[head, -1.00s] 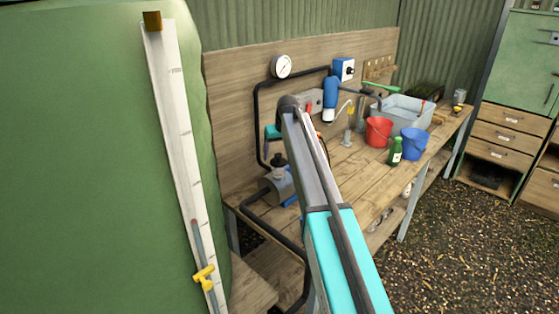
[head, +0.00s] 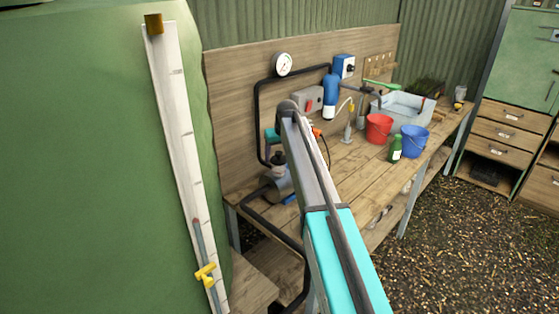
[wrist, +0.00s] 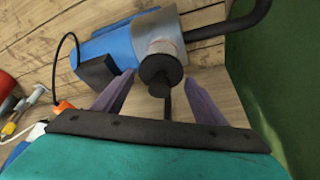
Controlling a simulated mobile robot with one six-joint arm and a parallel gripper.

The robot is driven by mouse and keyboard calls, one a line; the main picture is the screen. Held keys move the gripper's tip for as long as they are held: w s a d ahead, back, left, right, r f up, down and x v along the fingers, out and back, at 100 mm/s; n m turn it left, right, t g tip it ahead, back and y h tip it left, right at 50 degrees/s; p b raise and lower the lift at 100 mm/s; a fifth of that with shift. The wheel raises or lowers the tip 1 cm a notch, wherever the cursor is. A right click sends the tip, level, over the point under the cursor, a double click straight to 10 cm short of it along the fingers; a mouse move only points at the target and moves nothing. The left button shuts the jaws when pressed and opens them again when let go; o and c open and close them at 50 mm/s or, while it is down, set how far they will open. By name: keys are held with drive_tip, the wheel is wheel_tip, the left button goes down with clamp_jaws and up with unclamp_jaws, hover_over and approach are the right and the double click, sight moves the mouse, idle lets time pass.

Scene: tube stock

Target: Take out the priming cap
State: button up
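The priming cap (wrist: 160,73) is a black round knob on the grey metal neck of the blue pump (wrist: 118,42). In the head view the cap (head: 278,157) shows on top of the pump (head: 282,184), left of my arm. My gripper (wrist: 159,78) is open, its two purple fingers apart, one on each side of the cap in the wrist view. No finger contact is visible; the depth between the fingertips and the cap is hard to judge.
A black pipe (head: 257,120) rises beside the pump to a gauge (head: 283,64). The wooden bench (head: 350,172) carries a red bucket (head: 378,129), a blue bucket (head: 413,141), a green bottle (head: 395,149) and a grey basin (head: 408,108). A green tank (head: 90,170) stands close on the left.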

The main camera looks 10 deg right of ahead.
sight(279, 152)
drive_tip(key=c, duration=0.8)
drive_tip(key=shift+o, duration=0.2)
drive_tip(key=shift+r, duration=0.15)
drive_tip(key=shift+r+b, duration=1.1)
drive_tip(key=shift+r, duration=0.5)
drive_tip(key=s+d+r+b, duration=0.1)
drive_tip(key=s+d+b, duration=0.3)
drive_tip(key=s+d, duration=0.5)
drive_tip(key=shift+s+d+r+b, duration=0.25)
drive_tip(key=shift+s+b, duration=0.1)
drive_tip(key=shift+s, duration=1.65)
